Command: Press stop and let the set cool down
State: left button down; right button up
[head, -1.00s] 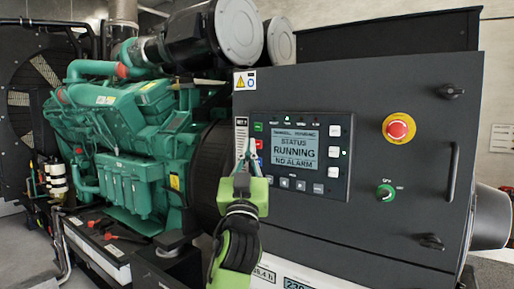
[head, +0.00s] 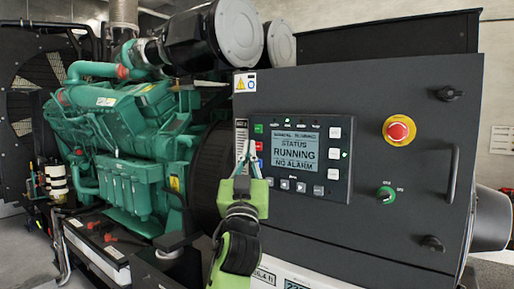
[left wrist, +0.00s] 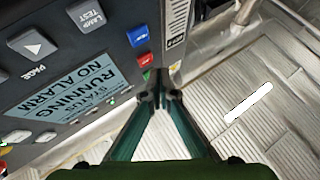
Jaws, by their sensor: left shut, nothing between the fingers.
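The dark control panel (head: 300,155) on the genset cabinet has a lit screen (head: 295,151) reading STATUS RUNNING, NO ALARM. Down its left edge are a green button (head: 258,128), a red button (head: 259,145) and a blue button (head: 260,162). My left gripper (head: 249,150) is shut and empty, its tips in front of this left edge, close to the red button. In the left wrist view the red button (left wrist: 144,61) and blue button (left wrist: 140,37) lie beyond the fingertips (left wrist: 158,96); contact with a button cannot be told. My right gripper is out of view.
The green engine (head: 125,140) and a fan (head: 40,90) stand to the left.

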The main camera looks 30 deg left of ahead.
pick_arm(q)
jog(key=shift+w, duration=0.15)
jog(key=shift+w, duration=0.3)
jog(key=shift+w+b, duration=0.45)
jog(key=shift+b, duration=0.05)
dwell(0.8)
jog(key=shift+s, duration=0.95)
jog(key=s, duration=0.3)
jog(key=s+p, duration=0.1)
jog(key=s, duration=0.2)
jog(key=shift+a+p, duration=0.2)
jog(key=shift+p, duration=0.1)
dwell(0.5)
